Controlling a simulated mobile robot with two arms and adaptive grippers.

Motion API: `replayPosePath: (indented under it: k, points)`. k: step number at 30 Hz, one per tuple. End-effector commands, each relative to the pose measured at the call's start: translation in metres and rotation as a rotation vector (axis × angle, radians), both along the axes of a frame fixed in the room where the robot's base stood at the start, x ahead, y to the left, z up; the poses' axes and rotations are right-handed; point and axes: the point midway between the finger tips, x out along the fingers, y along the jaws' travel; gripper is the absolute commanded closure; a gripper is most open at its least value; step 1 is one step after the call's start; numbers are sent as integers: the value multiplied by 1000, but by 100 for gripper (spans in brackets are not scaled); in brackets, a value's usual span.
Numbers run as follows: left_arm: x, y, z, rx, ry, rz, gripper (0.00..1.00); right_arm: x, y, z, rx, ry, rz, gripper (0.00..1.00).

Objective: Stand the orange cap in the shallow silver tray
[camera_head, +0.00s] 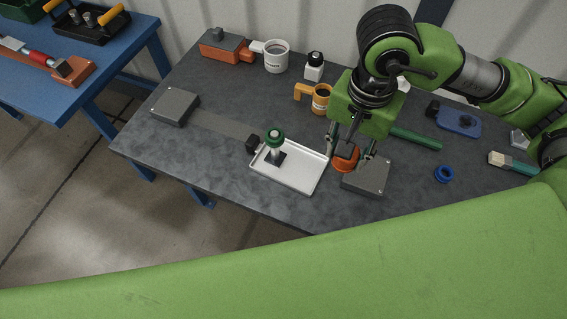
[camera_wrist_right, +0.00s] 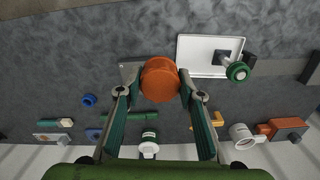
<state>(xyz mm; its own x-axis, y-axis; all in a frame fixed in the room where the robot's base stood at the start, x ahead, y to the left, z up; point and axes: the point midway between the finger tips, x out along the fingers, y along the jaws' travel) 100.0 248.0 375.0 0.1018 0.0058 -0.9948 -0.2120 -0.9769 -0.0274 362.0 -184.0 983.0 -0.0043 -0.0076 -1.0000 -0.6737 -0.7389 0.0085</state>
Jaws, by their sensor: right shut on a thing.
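The orange cap (camera_head: 346,158) is between the fingers of my right gripper (camera_head: 349,150), which is shut on it. It also shows in the right wrist view (camera_wrist_right: 159,80), round face visible between the fingertips. The cap is just right of the shallow silver tray (camera_head: 304,170), outside its rim, beside a grey block; its exact height above the table is unclear. The tray also shows in the right wrist view (camera_wrist_right: 196,52). A fitting with a green ring (camera_head: 275,137) stands upright at the tray's left part. My left gripper is not in view.
A grey block (camera_head: 368,178) lies right of the tray, another (camera_head: 175,105) at the far left. Behind stand an orange mug (camera_head: 321,101), a white bottle (camera_head: 314,67) and a white mug (camera_head: 276,57). A blue ring (camera_head: 444,173) lies right. The tray's right half is bare.

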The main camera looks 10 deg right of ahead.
Motion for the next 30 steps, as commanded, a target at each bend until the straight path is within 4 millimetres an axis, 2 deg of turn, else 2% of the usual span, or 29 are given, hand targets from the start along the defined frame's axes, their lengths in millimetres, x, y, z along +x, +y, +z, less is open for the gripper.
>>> replayPosePath:
  k: [1,7,15,18,23,26,30]
  points:
    - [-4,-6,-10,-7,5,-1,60,-4,0,-11,-1,1,-100,86]
    - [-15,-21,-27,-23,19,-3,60,-16,1,-35,-3,-3,-535,86]
    - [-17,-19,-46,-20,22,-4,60,-29,3,-60,-2,-9,-1060,86]
    - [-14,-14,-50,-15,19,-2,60,-32,3,-65,-2,-10,-1189,86]
    - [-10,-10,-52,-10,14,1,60,-34,3,-69,-1,-10,-1299,86]
    - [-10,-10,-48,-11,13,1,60,-26,7,-72,-2,-8,-1322,86]
    - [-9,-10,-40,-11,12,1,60,2,17,-84,-3,-7,-1324,86]
